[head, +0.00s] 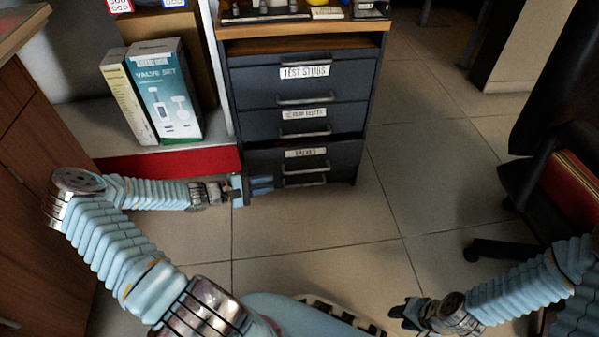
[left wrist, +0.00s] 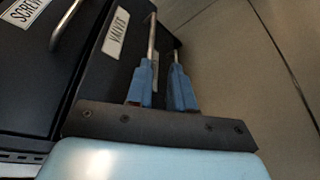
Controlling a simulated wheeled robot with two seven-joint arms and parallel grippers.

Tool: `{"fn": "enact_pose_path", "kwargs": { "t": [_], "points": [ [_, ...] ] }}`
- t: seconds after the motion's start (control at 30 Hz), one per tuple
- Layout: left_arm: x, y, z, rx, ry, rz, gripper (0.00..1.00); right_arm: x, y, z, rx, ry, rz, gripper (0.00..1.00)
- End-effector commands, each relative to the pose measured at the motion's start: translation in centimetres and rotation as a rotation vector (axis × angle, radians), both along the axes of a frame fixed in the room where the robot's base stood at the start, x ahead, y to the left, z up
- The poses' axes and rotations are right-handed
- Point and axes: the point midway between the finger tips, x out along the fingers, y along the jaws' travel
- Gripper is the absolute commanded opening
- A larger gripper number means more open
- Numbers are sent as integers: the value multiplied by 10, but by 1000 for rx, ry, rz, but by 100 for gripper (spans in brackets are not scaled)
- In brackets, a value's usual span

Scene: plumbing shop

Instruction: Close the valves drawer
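My left gripper (head: 262,185) is at the left end of this handle. In the left wrist view its two blue fingers (left wrist: 162,82) are apart, close to the drawer front (left wrist: 118,52) and handle (left wrist: 152,36); I cannot tell whether they touch the handle. My right gripper (head: 404,314) is low at the right, away from the cabinet; its fingers are too small to judge.
Above are a screw drawer (head: 345,117) and a TEST STUBS drawer (head: 350,80). Valve set boxes (head: 168,95) stand on a shelf with a red front edge (head: 170,161) at left. A chair (head: 520,190) stands at right. The tiled floor before the cabinet is clear.

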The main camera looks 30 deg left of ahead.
Motion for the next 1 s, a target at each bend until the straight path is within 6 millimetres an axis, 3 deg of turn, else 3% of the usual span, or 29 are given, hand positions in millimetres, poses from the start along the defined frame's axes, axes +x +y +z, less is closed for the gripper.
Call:
{"fn": "enact_pose_path", "kwargs": {
  "t": [0.03,0.13,0.7,1.0],
  "points": [
    [1,10,3,-7,-17,26,22,0,0,0,0,0,0,37],
    [7,12,4,-13,-31,40,22,0,0,-2,0,0,0,37],
    [95,-56,-23,-12,-25,36,22,1,-1,-28,-2,-6,-4,37],
    [109,-66,-25,-10,-24,37,22,1,-1,-30,-2,-7,-5,37]
  ]
}}
